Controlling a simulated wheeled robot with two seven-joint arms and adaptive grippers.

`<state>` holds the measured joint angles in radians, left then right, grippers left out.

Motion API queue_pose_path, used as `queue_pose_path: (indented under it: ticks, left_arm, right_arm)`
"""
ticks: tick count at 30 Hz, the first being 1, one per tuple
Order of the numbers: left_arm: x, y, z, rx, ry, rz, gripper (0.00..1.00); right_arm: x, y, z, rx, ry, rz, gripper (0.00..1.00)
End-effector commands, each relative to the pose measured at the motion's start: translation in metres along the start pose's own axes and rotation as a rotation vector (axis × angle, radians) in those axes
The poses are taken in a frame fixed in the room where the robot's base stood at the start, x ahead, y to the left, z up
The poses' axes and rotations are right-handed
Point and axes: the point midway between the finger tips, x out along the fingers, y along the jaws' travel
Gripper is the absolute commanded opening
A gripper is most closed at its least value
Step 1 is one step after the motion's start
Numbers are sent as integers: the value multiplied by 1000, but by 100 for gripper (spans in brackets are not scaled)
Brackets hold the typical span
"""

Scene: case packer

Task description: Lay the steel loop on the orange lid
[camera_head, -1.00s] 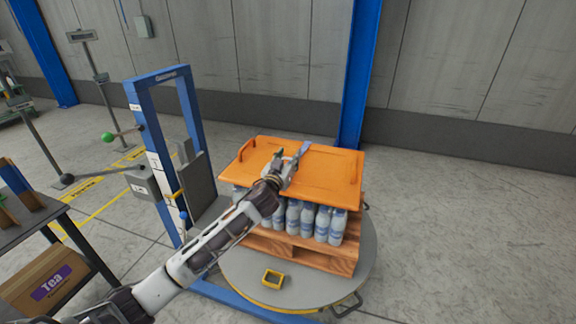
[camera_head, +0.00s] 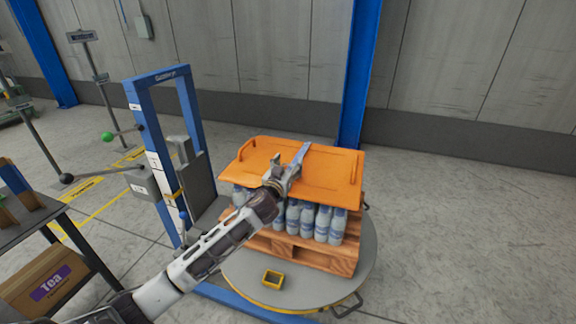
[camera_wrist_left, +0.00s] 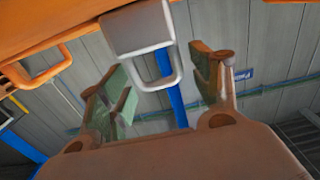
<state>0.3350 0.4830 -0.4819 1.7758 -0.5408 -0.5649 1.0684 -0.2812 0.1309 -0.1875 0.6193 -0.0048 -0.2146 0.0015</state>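The orange lid (camera_head: 325,174) lies over bottles on a wooden pallet, with a raised handle at each side. It also shows along the top of the left wrist view (camera_wrist_left: 50,28). The steel loop is a flat grey strip (camera_head: 302,152) lying across the lid just beyond my left gripper (camera_head: 286,167). In the left wrist view it has a broad pale block and a U-shaped end (camera_wrist_left: 162,84) that reaches between my spread fingers, with visible gaps on both sides. My left gripper is open. The contact under the strip is hidden. My right gripper is not in view.
Blue-white bottles (camera_head: 307,222) stand under the lid on the pallet (camera_head: 307,251), on a round grey turntable (camera_head: 355,278). A blue wrapper mast (camera_head: 149,142) rises to the left. The floor at right is clear.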

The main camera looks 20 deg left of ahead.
Motion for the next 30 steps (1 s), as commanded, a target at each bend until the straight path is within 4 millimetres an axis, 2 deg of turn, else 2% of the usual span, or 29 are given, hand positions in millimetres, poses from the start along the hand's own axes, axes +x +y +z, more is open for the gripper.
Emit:
queue_pose_path:
  ticks: [14, 30]
  left_arm:
    - [0, 0, -4, 0, 0, 0, 64]
    - [-42, 0, -2, 0, 0, 0, 64]
  right_arm:
    - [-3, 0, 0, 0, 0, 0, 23]
    - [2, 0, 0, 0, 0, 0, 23]
